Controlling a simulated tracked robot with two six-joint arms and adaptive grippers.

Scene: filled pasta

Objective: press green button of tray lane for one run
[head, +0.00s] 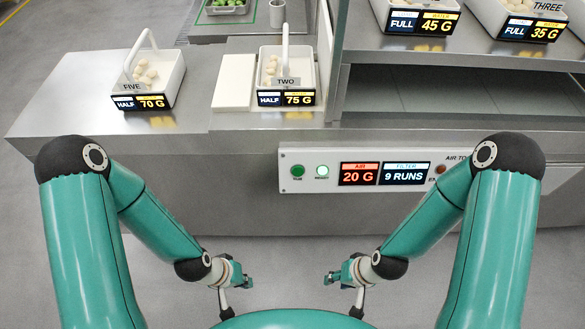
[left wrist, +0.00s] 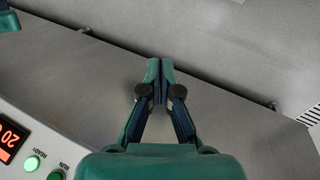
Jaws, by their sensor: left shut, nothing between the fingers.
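The green button (head: 297,171) is a round knob on the left end of a white control panel (head: 284,186) on the front of the steel counter. It also shows at the lower left of the left wrist view, as a green button (left wrist: 55,175) partly cut off by the frame edge. My left gripper (head: 246,282) is low in front of the counter, below and left of the panel, apart from it. In the left wrist view its fingers (left wrist: 160,68) are shut together with nothing between them. My right gripper (head: 329,279) is below the panel, empty, its finger gap unclear.
Beside the button is a lit READY lamp (head: 322,171). Displays read AIR 20 G (head: 358,174) and FILTER 9 RUNS (head: 405,173). Trays FIVE (head: 165,95) and TWO (head: 306,75) stand on the counter with labels. The space before the panel is clear.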

